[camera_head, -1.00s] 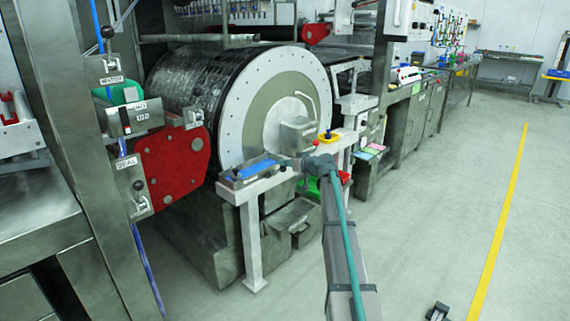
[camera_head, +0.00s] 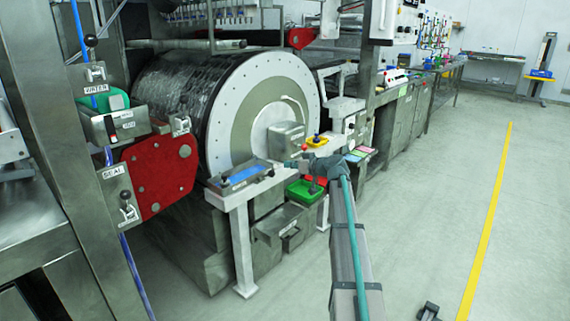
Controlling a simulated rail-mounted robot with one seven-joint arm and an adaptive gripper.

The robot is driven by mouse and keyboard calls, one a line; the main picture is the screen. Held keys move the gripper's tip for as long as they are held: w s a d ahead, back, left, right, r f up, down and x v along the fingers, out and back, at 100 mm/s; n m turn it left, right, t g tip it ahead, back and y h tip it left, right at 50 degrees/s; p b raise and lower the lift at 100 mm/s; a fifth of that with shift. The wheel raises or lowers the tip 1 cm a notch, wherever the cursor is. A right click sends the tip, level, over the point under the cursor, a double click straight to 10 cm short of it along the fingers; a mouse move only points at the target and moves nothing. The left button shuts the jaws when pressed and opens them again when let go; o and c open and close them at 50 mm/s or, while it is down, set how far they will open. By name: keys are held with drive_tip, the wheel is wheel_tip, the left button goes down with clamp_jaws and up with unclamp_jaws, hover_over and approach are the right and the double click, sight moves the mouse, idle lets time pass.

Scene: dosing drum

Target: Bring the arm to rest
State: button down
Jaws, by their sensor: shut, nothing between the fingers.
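My arm reaches up from the bottom of the head view, a grey link with a teal hose along it. It bends left at its far end, in front of the large drum (camera_head: 232,110). My gripper (camera_head: 262,175) is small and dark at that end, over or in front of the white stand (camera_head: 240,196). It appears shut and empty. Its fingertips are hard to make out against the stand and the blue tray (camera_head: 243,175). I cannot tell whether it touches anything.
A green bin (camera_head: 308,192) and a red one (camera_head: 318,181) are close beside the arm's end. A red plate (camera_head: 158,172) and levers are on the left frame. Benches line the back.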

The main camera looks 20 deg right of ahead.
idle(0.5)
